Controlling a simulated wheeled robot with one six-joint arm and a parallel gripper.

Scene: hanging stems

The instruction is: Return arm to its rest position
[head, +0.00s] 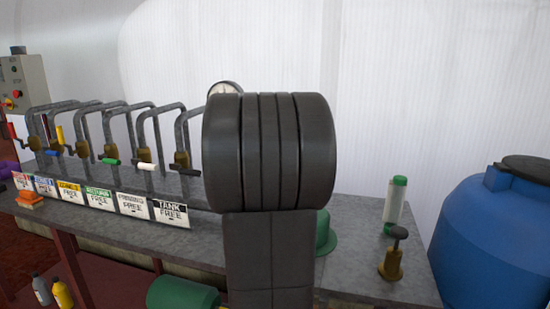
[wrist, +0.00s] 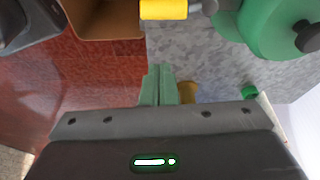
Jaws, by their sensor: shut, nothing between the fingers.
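My arm stands upright in the middle of the head view and hides part of the bench behind it. My gripper is not visible in the head view. In the wrist view, my gripper (wrist: 159,84) shows as two green fingers close together, shut and empty. The fingers are over the front edge of the grey bench (wrist: 190,60), with red floor to the left. A brass-coloured piece (wrist: 187,92) shows just right of the fingers; I cannot tell whether they touch.
Bent pipes with coloured valve handles (head: 110,161) and label cards (head: 171,213) line the bench's left. A green-capped bottle (head: 395,203) and a brass valve (head: 392,258) stand right. A blue barrel (head: 490,240) is beyond. The wrist view shows a green tank (wrist: 270,28) and cardboard box (wrist: 105,22).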

